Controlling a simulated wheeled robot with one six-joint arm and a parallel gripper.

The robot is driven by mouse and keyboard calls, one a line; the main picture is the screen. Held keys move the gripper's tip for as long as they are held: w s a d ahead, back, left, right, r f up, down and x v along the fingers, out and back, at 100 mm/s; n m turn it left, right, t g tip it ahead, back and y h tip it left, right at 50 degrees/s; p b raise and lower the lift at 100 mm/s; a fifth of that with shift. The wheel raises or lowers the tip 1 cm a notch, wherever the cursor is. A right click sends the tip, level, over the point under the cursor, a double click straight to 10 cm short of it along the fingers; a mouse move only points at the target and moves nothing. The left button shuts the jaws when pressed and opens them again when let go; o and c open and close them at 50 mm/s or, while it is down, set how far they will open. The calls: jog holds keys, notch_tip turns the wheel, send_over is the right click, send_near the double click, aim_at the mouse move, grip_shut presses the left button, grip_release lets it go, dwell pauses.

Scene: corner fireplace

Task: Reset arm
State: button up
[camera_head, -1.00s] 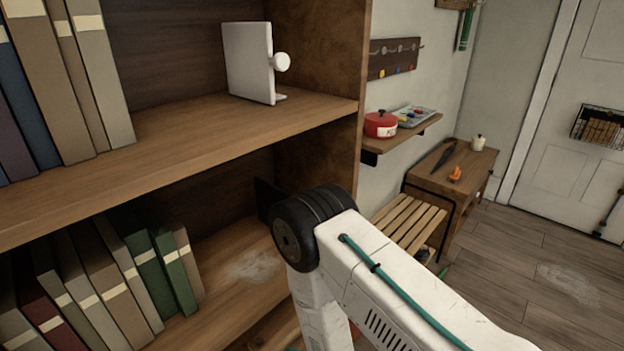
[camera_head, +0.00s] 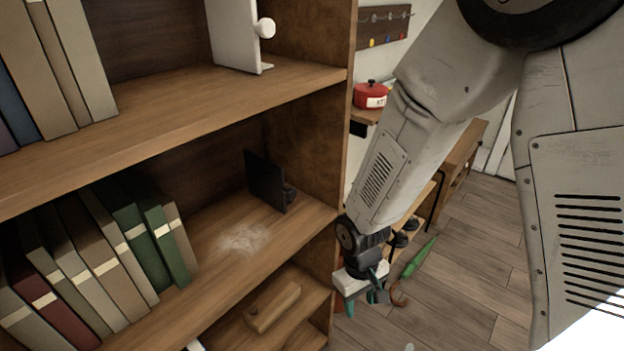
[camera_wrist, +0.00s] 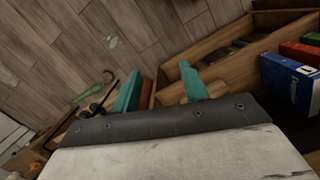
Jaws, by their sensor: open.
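My gripper (camera_head: 364,302) hangs in front of the right edge of the bookcase (camera_head: 345,100), low and over the floor, with its fingers downward. In the wrist view its two teal fingers (camera_wrist: 161,80) stand apart with nothing held between them. My arm bends down from the top right of the head view, with the forearm slanting to the gripper. Whether the gripper touches the bookcase edge cannot be told.
A white bookend (camera_head: 235,35) and a black bookend (camera_head: 266,181) stand on the shelves. A wooden box (camera_head: 273,305) lies lower down. A red pot (camera_head: 371,95) sits on the wall shelf. A green umbrella (camera_head: 419,257) lies on the floor; the floor at right is open.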

jog(key=s+d+r+m, duration=0.2)
jog(key=s+d+r, duration=0.2)
jog(key=r, duration=0.6)
jog(key=s+d+r+m+t, duration=0.1)
jog(key=s+d+r, duration=0.4)
jog(key=r, duration=0.5)
jog(key=s+d+r+m+t, duration=0.1)
jog(key=s+d+r, duration=0.4)
jog(key=r, duration=0.5)
jog(key=shift+s+d+r+m+y, duration=0.2)
jog(key=shift+d+m+y, duration=0.2)
jog(key=shift+d+m, duration=0.45)
